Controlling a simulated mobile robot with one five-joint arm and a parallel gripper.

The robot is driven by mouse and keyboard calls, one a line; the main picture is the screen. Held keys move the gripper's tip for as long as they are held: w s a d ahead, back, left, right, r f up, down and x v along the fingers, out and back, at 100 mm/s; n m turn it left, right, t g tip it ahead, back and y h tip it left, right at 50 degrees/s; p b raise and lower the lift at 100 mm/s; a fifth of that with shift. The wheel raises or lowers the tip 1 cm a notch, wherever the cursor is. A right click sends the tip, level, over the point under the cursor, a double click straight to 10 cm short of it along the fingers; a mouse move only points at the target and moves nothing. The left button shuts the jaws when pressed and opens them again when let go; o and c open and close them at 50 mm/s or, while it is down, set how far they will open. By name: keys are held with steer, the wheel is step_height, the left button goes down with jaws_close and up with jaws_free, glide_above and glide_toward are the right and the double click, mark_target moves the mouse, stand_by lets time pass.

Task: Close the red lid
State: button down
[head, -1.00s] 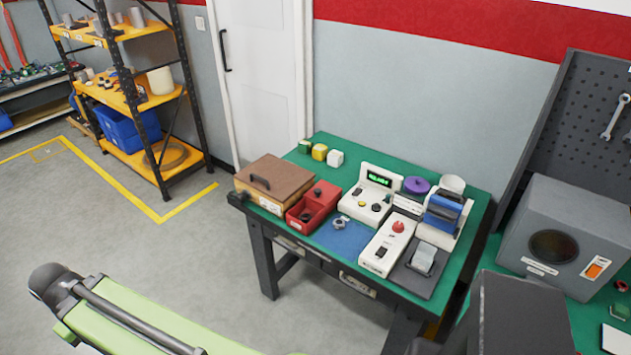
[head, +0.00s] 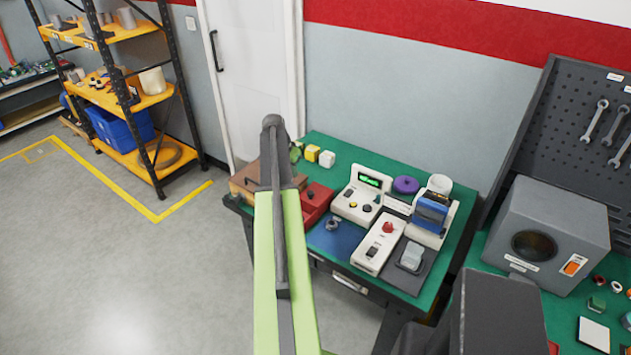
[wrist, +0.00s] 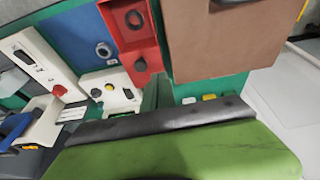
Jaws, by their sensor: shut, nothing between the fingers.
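The red box (head: 316,203) stands on the green workbench, partly hidden behind my arm in the head view. In the wrist view its red lid (wrist: 138,48) carries a black knob (wrist: 141,65). Beside the lid is an open square compartment (wrist: 134,18) with a dark round thing in it. My gripper's dark end (head: 272,125) is in front of the wooden box, left of the red box in the picture; its dark edge also shows in the wrist view (wrist: 160,120). It is shut and empty, apart from the lid as far as I can see.
A brown-topped wooden box (head: 246,183) stands left of the red box. A white device with a green display (head: 362,195), a blue mat (head: 335,240) and a white switch box (head: 380,243) are to its right. Small cubes (head: 326,159) stand behind. Floor at left is clear.

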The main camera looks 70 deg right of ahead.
steer(key=m, duration=0.2)
glide_above(315, 196)
steer(key=b+x, duration=1)
steer(key=shift+s+d+f+b, duration=0.2)
steer(key=shift+s+d+b, duration=0.05)
steer(key=shift+d+b, duration=0.1)
steer(key=a, duration=0.2)
steer(key=w+a+p, duration=0.1)
steer(key=shift+w+r, duration=0.1)
steer(key=shift+r, duration=0.3)
steer(key=shift+w+a, duration=0.2)
steer(key=shift+a, duration=0.1)
steer(key=shift+a, duration=0.1)
steer(key=w+a, duration=0.3)
steer(key=a, duration=0.8)
steer(key=shift+a, duration=0.25)
